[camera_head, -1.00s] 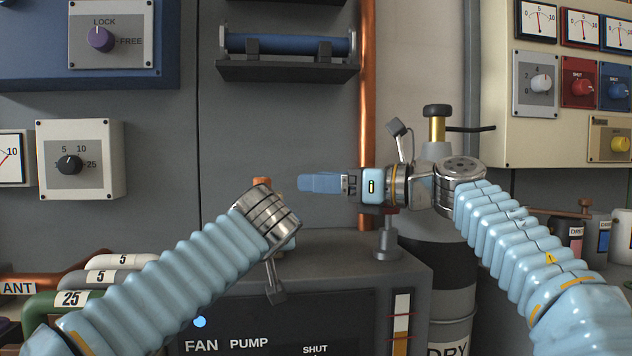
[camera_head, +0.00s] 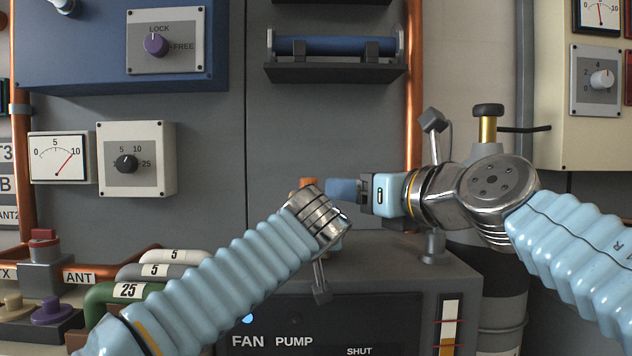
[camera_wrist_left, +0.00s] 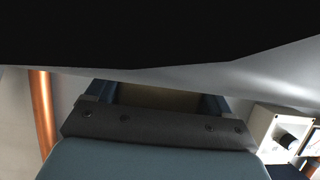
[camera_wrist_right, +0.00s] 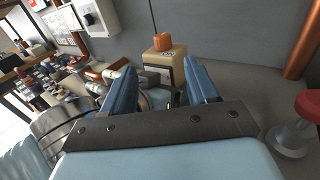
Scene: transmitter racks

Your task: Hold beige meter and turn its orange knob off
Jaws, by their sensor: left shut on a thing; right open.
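The beige meter (camera_wrist_right: 168,68) stands on the grey cabinet, with its orange knob (camera_wrist_right: 162,42) on top. In the head view the orange knob (camera_head: 308,183) just shows above my left wrist, and the meter's body is hidden. My left gripper (camera_wrist_left: 157,98) is shut on the meter, whose beige face fills the gap between the blue fingers. My right gripper (camera_head: 342,190) is open and empty, pointing left close to the right of the knob. In the right wrist view its fingers (camera_wrist_right: 158,82) are apart, with the knob beyond their tips.
The grey cabinet (camera_head: 400,275) carries a post (camera_head: 432,245) under my right wrist; its red knob (camera_wrist_right: 308,105) shows in the right wrist view. A copper pipe (camera_head: 414,90) runs up behind. A white knob box (camera_head: 137,160) and several pipes stand left.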

